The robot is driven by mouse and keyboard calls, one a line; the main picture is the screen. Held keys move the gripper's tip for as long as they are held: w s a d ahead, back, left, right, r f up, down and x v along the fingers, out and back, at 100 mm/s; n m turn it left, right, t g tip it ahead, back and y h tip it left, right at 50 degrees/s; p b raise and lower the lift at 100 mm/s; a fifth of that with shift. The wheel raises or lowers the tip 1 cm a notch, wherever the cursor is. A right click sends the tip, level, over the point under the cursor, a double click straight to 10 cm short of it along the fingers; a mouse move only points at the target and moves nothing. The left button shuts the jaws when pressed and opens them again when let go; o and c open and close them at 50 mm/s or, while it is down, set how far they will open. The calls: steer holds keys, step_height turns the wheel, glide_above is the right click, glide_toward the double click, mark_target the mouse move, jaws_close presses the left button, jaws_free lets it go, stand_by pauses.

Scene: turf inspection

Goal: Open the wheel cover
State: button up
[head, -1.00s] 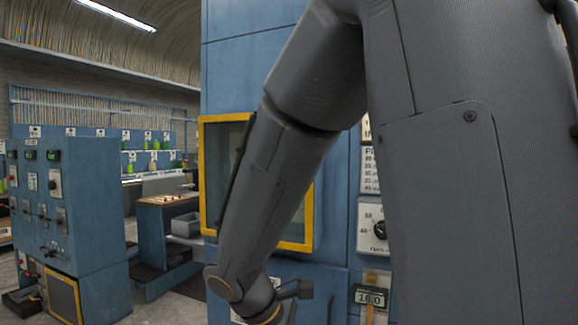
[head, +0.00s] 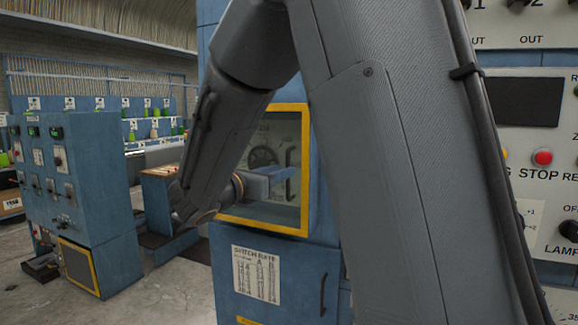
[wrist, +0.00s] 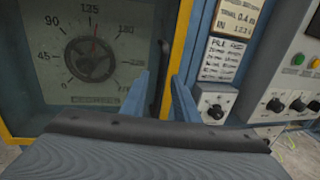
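The wheel cover is a clear pane in a yellow frame (head: 304,130) on a blue cabinet. It looks shut, with a dark handwheel (head: 263,157) and a dial behind the pane. The wheel (wrist: 90,60) and the yellow frame (wrist: 180,42) also show in the wrist view. A dark upright handle (wrist: 164,62) stands near the cover's right edge. My gripper (wrist: 162,76) is open, its two bluish fingers apart, with the handle appearing between their tips. In the head view my gripper (head: 292,174) points right in front of the pane. I cannot tell whether a finger touches the handle.
Right of the cover are a rotary knob box (wrist: 213,103) and a panel of knobs (wrist: 296,104). A red stop button (head: 543,157) is at the right. A blue console (head: 75,190) stands at the left, with open floor in front. My arm hides much of the cabinet.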

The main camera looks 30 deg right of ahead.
mark_target(288, 196)
steer(key=shift+p+x, duration=0.5)
steer(key=shift+x, duration=1.45)
jaws_close()
steer(key=shift+s, duration=0.1)
